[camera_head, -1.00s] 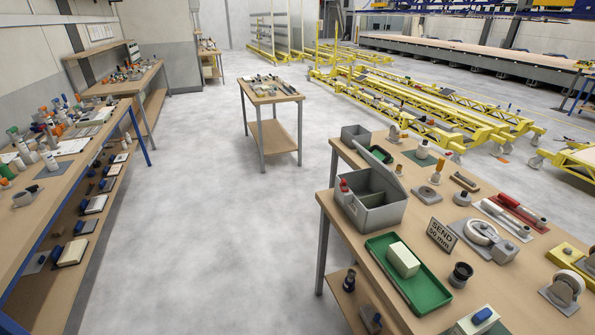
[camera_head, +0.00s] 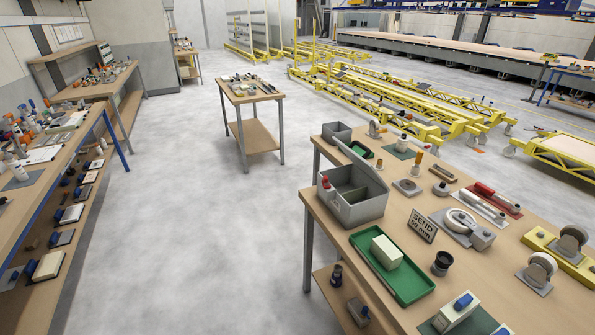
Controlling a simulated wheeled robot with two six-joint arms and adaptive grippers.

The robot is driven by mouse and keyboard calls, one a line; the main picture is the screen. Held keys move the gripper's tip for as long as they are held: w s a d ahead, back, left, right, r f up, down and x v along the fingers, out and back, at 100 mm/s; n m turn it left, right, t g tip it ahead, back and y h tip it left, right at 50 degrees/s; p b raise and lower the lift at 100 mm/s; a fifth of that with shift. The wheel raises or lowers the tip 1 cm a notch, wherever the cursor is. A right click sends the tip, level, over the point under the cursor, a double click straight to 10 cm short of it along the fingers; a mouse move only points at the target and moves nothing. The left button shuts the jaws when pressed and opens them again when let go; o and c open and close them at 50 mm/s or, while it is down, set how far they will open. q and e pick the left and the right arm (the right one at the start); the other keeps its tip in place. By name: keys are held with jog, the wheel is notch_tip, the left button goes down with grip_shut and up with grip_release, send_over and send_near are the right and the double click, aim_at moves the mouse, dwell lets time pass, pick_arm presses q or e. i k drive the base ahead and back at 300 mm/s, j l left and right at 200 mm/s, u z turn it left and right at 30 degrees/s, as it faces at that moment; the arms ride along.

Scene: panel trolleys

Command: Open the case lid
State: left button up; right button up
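The grey case (camera_head: 361,205) stands near the left edge of the workbench at the right. Its lid (camera_head: 360,164) is raised and tilted, and the inside of the case shows. A red item (camera_head: 325,183) sits at the left side of the case. Neither of my grippers shows in the head view.
The workbench (camera_head: 408,206) also holds a green tray (camera_head: 411,286) with a pale block (camera_head: 387,252), a "SEND 50 mm" sign (camera_head: 422,226), a dark cup (camera_head: 442,263), casters and a small grey bin (camera_head: 336,133). Open floor (camera_head: 190,230) lies to the left, up to the left benches.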

aim_at(361, 162)
jog(key=i+j+z, duration=0.15)
jog(key=i+z, duration=0.25)
jog(key=i+j+z, duration=1.05)
jog(key=j+z, duration=0.2)
jog(key=i+j+z, duration=0.15)
jog(key=j+z, duration=0.25)
jog(key=i+j+z, duration=0.1)
jog(key=j+z, duration=0.3)
jog(key=j, duration=0.35)
jog(key=j+z, duration=0.4)
jog(key=j, duration=0.2)
jog(key=k+j+z, duration=0.1)
jog(key=j+z, duration=0.3)
jog(key=j, duration=0.2)
